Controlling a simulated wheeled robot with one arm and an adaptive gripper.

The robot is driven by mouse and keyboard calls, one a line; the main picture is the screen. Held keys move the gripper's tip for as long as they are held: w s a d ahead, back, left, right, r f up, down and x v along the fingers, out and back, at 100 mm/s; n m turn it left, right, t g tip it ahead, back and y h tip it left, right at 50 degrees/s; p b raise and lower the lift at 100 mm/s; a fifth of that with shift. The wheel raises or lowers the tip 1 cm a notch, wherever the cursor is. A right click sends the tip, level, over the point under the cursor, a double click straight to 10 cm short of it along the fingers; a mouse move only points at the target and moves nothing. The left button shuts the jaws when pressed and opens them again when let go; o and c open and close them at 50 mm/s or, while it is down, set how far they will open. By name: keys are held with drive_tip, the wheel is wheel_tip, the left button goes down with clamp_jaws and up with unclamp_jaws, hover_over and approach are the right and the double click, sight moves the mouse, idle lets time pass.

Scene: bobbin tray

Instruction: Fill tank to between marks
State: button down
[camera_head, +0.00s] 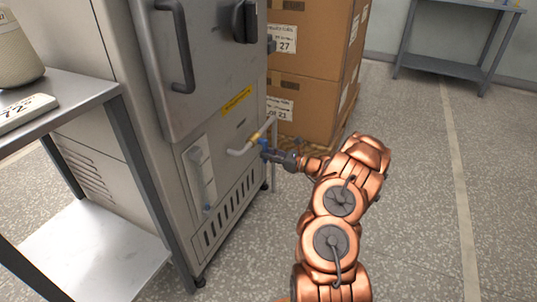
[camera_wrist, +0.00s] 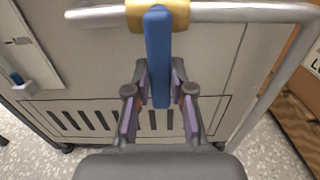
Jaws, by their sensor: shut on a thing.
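The grey cabinet (camera_head: 222,150) has a pale gauge panel (camera_head: 200,172) low on its front, with a small blue part near its bottom. The gauge panel also shows at the left of the wrist view (camera_wrist: 30,52). The liquid level and marks are too small to read. A grey pipe (camera_wrist: 235,12) crosses the front and carries a brass valve body (camera_wrist: 134,14) with a blue lever (camera_wrist: 158,55). The lever lies across the pipe in the wrist view. My gripper (camera_wrist: 159,90) is shut on the lever, one finger on each side. It also shows in the head view (camera_head: 272,155).
Stacked cardboard boxes (camera_head: 308,45) stand on a pallet behind and right of the cabinet. A metal table (camera_head: 75,95) stands close on the left. The cabinet door has a grey handle (camera_head: 180,45). The floor (camera_head: 420,190) at the right is clear.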

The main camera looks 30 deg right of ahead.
idle(0.3)
drive_tip(key=shift+w+d+r+n+b, duration=0.15)
drive_tip(key=shift+d+n+b, duration=0.25)
drive_tip(key=shift+n, duration=0.75)
drive_tip(key=shift+w+d+r+n+b, duration=0.1)
drive_tip(key=shift+w+d+n+b, duration=0.2)
drive_tip(key=shift+n, duration=0.8)
drive_tip(key=shift+w+d+r+n+b, duration=0.1)
drive_tip(key=shift+w+d+n+b, duration=0.25)
drive_tip(key=shift+n, duration=0.8)
drive_tip(key=shift+s+d, duration=0.1)
drive_tip(key=shift+s, duration=0.05)
drive_tip(key=c, duration=1)
unclamp_jaws()
drive_tip(key=v, duration=1.2)
